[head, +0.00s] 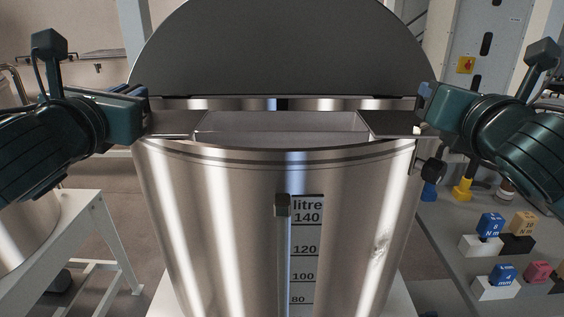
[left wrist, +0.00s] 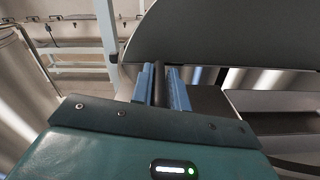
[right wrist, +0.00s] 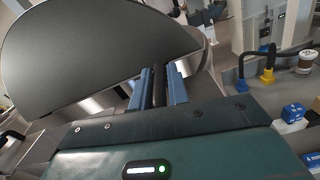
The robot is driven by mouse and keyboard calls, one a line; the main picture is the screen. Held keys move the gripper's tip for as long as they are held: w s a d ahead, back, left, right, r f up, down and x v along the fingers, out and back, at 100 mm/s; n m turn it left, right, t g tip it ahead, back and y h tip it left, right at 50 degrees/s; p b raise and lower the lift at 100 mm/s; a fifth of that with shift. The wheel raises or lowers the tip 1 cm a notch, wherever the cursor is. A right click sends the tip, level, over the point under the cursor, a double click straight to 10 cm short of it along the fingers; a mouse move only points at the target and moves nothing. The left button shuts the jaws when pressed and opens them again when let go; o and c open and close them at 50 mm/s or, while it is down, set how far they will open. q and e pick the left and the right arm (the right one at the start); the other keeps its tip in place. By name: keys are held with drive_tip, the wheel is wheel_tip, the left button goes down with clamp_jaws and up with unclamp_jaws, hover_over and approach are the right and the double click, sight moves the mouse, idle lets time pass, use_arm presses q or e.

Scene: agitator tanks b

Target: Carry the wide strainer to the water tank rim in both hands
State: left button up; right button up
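The wide strainer (head: 280,127) is a grey rectangular trough with a flat dark wing at each end. It spans the mouth of the steel water tank (head: 235,215), with its wings at about rim height. I cannot tell whether they touch the rim. My left gripper (head: 148,117) is at the left wing's outer end; in the left wrist view its blue fingers (left wrist: 162,90) close around a dark bar. My right gripper (head: 422,117) is at the right wing's outer end; its fingers (right wrist: 161,85) likewise close around a dark bar. The strainer's underside is hidden.
A large dark half-round lid (head: 280,50) stands up behind the opening. A litre scale (head: 307,250) runs down the tank's front. A white stand (head: 85,225) is at left. A grey panel at right carries several labelled blocks (head: 491,224) and a yellow fitting (head: 463,189).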

use_arm(q)
drive_tip(key=o, duration=0.4)
drive_tip(key=shift+r, duration=0.1)
use_arm(e)
drive_tip(key=o, duration=0.4)
drive_tip(key=shift+r, duration=0.1)
use_arm(q)
drive_tip(key=shift+r, duration=0.1)
wheel_tip(320, 180, up, 10)
drive_tip(key=shift+f, duration=0.2)
drive_tip(key=shift+r, duration=0.1)
use_arm(e)
wheel_tip(320, 180, up, 10)
